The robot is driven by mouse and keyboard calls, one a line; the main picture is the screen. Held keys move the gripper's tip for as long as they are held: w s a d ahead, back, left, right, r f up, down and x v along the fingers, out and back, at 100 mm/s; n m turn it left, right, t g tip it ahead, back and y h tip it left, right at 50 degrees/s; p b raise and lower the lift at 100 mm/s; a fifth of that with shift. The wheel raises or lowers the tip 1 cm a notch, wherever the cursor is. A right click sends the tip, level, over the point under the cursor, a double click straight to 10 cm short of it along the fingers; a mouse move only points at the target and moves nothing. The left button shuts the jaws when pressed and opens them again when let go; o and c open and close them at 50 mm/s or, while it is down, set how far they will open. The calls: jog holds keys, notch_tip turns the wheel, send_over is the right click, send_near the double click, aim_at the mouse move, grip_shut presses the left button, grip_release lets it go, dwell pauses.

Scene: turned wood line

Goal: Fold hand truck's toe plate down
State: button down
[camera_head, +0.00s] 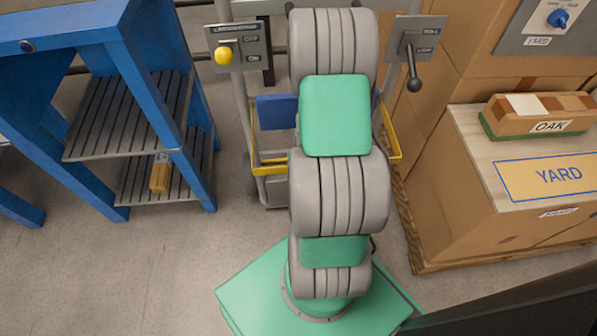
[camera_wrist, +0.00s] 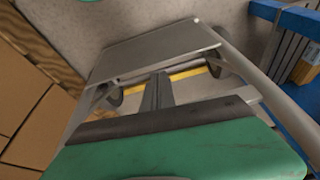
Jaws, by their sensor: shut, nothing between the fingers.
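The hand truck's grey upright (camera_head: 242,105) stands behind my arm in the head view, with a yellow bar (camera_head: 268,168) low on its frame. In the wrist view a broad flat grey plate (camera_wrist: 155,50), apparently the toe plate, lies beyond my fingers; its exact tilt is hard to tell. Dark wheels (camera_wrist: 213,68) flank the frame, and a yellow strip (camera_wrist: 188,72) crosses behind my fingers. My gripper (camera_wrist: 158,82) is shut and empty, its fingers overlapping the frame near the plate in the picture; contact cannot be told. My arm hides the gripper and much of the truck in the head view.
A blue slatted rack (camera_head: 130,120) stands at left. Cardboard boxes (camera_head: 440,200) stand on a pallet at right, topped by an OAK block (camera_head: 540,115). Panels with a yellow knob (camera_head: 223,56) and a black lever (camera_head: 413,75) flank the truck. Floor (camera_head: 180,260) is clear in front.

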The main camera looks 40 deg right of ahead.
jog(key=w+d+f+b, duration=0.1)
jog(key=w+f+b, duration=0.1)
jog(key=f, duration=0.2)
jog(key=w+d+f+n+b, duration=0.1)
jog(key=d+f+b, duration=0.1)
jog(key=f, duration=0.3)
jog(key=shift+w+t+h+b, duration=0.3)
jog(key=shift+w, duration=0.05)
